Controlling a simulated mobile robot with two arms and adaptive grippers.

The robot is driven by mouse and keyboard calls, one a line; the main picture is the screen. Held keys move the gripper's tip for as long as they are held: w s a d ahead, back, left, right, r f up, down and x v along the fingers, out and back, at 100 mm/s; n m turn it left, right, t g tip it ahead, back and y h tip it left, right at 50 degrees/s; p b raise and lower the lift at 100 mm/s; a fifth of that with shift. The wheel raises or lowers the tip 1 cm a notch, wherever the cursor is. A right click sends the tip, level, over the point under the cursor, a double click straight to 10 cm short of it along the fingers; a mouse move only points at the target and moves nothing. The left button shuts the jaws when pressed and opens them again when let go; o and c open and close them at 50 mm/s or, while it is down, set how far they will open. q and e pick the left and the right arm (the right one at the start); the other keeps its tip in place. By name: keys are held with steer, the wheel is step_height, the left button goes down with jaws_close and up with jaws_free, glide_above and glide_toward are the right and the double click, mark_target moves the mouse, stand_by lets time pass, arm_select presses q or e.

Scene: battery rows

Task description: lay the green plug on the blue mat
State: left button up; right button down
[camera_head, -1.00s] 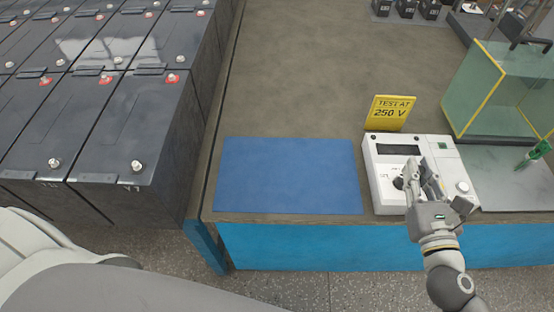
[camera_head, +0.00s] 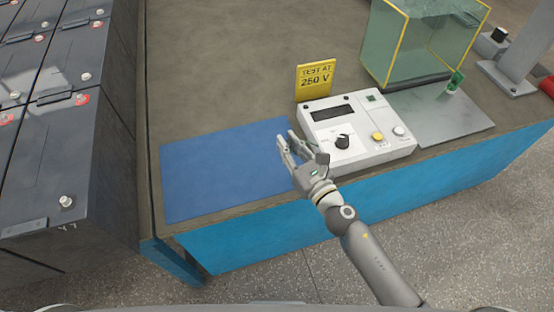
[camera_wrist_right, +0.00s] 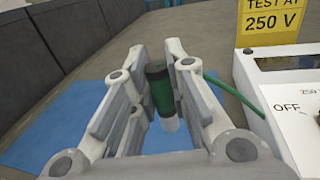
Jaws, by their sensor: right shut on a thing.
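The blue mat (camera_head: 215,172) lies flat at the front of the bench, left of the white tester. My right gripper (camera_head: 290,143) is over the mat's right edge, beside the tester. In the right wrist view, the gripper (camera_wrist_right: 157,58) is shut on the green plug (camera_wrist_right: 161,92), a green cylinder with a dark end and a pale tip pointing down. A green cable runs from it to the right. The mat (camera_wrist_right: 60,125) shows beneath it. I cannot make out the plug in the head view. My left gripper is not in view.
The white tester (camera_head: 365,145) with knob and buttons stands close right of the gripper. A yellow sign (camera_head: 315,80) stands behind it. A glass tank (camera_head: 420,45) and grey plate (camera_head: 440,118) are farther right. Black batteries (camera_head: 75,150) stand left. The mat's surface looks clear.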

steer(key=a+f, duration=0.1)
steer(key=w+a+f+b, duration=0.1)
steer(key=f, duration=0.1)
steer(key=shift+a+f, duration=0.15)
steer(key=shift+a, duration=0.05)
step_height(320, 180, down, 2)
steer(key=shift+a+f+b, duration=0.1)
steer(key=shift+f+b, duration=0.15)
steer(key=shift+b, duration=0.8)
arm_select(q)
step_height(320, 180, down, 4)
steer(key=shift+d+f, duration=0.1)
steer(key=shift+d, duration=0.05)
arm_select(e)
steer(key=shift+f, duration=0.3)
steer(key=shift+f+b, duration=0.2)
steer(key=shift+b, duration=0.1)
steer(key=c, duration=1.4)
jaws_free()
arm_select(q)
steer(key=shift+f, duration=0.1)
